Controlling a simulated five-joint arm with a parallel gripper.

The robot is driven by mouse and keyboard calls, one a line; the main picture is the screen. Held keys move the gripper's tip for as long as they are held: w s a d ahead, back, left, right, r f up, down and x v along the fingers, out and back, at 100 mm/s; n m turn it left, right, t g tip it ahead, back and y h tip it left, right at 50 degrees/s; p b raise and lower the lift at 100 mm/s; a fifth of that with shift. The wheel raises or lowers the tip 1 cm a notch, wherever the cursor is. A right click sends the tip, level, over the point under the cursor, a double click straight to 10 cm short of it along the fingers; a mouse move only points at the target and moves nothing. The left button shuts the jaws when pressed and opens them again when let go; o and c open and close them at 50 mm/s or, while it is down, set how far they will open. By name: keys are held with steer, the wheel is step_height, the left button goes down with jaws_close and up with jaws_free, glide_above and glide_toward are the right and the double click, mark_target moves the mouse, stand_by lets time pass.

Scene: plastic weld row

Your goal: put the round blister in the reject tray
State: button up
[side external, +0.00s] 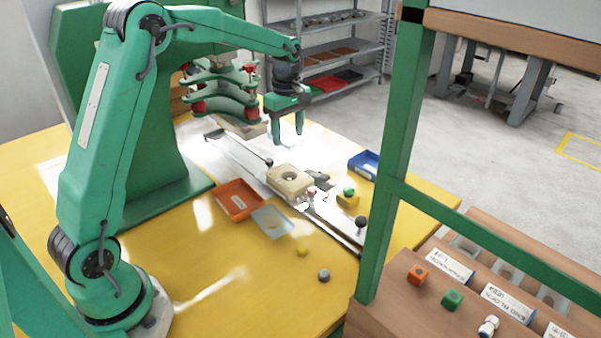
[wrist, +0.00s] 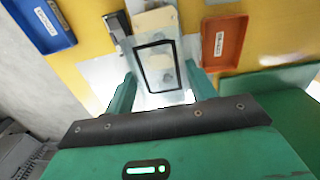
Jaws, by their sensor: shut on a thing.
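My gripper (side external: 287,142) is above the far end of the work row, fingers pointing down. In the wrist view its fingers (wrist: 158,92) are on either side of a clear, pale blister piece (wrist: 158,99) with a dark rectangular outline. I cannot tell whether its pocket is round. An orange tray (side external: 238,200), likely the reject tray, lies on the yellow table, nearer the arm's base than the row; it also shows right of the fingers in the wrist view (wrist: 221,43). Its label is too small to read surely.
A pale clear sheet (side external: 272,222) lies beside the orange tray. A tan nest block (side external: 289,181) stands on the rail. A blue tray (side external: 364,165) is beyond it. A yellow block with a green knob (side external: 348,196) and a green post (side external: 395,150) stand to the right.

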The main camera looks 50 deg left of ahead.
steer(key=s+d+f, duration=0.1)
steer(key=s+d, duration=0.2)
steer(key=s, duration=0.4)
steer(key=s+d, duration=0.3)
steer(key=s, duration=0.4)
glide_above(239, 202)
step_height(239, 202, down, 8)
steer(key=shift+r+m, duration=0.15)
steer(key=shift+m, duration=0.25)
steer(key=shift+f, duration=2)
steer(key=shift+f, duration=0.15)
steer(key=o, duration=0.8)
